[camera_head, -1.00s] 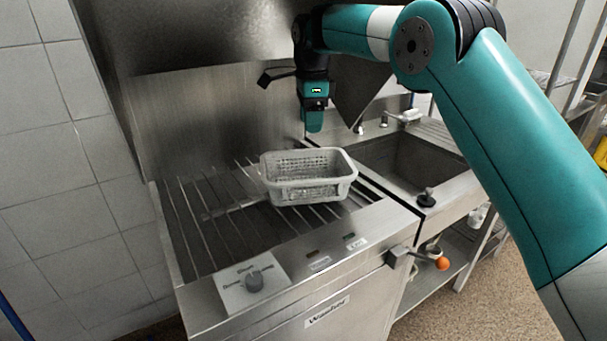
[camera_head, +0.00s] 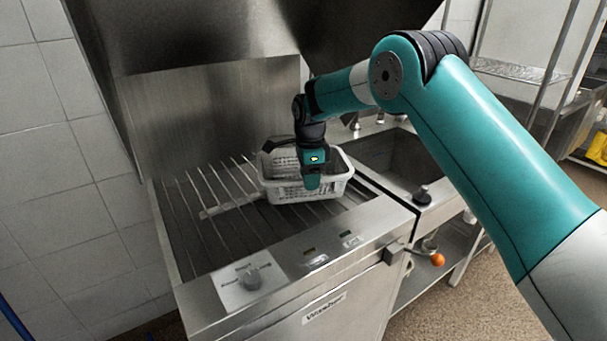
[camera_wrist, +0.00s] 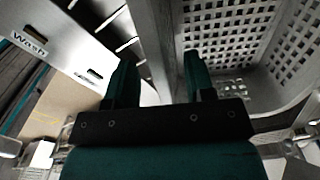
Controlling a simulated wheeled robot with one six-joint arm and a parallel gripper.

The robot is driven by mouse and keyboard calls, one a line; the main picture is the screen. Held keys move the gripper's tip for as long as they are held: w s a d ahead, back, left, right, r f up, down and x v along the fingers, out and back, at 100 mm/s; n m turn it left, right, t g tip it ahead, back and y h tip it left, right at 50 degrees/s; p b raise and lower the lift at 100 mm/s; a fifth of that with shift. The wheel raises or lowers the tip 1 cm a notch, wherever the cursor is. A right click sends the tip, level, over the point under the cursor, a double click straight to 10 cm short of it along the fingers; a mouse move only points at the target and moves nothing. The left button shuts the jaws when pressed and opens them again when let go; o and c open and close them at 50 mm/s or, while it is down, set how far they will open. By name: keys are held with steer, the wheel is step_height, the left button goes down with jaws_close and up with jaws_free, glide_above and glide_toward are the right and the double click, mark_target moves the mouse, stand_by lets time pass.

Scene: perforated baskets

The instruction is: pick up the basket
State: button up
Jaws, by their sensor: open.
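A light grey perforated basket (camera_head: 338,186) sits on the slatted rack of the washer, towards its right side. My gripper (camera_head: 311,184) is low at the basket in the head view, overlapping its front wall. In the wrist view the gripper (camera_wrist: 155,75) is open, with its two teal fingers apart. The basket's wall and rim run up between the fingers, and its perforated inside (camera_wrist: 235,40) fills the right of the view. I cannot tell whether either finger touches the wall.
The washer's slatted rack (camera_head: 205,222) is mostly bare left of the basket. A light bar (camera_head: 232,206) lies there. A sink (camera_head: 395,165) with a tap is at the right. A steel back wall stands behind.

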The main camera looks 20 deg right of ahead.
steer(key=shift+f, duration=0.7)
jaws_close()
steer(key=shift+r, duration=0.1)
steer(key=shift+r, duration=0.55)
step_height(320, 180, up, 2)
steer(key=shift+r+b, duration=0.25)
steer(key=shift+b, duration=0.25)
steer(key=s+d+b, duration=0.2)
steer(key=s, duration=0.6)
steer(key=s+d+b, duration=0.1)
steer(key=s+d, duration=0.2)
steer(key=s, duration=0.6)
steer(key=shift+d+b, duration=0.3)
steer(key=shift+b, duration=0.1)
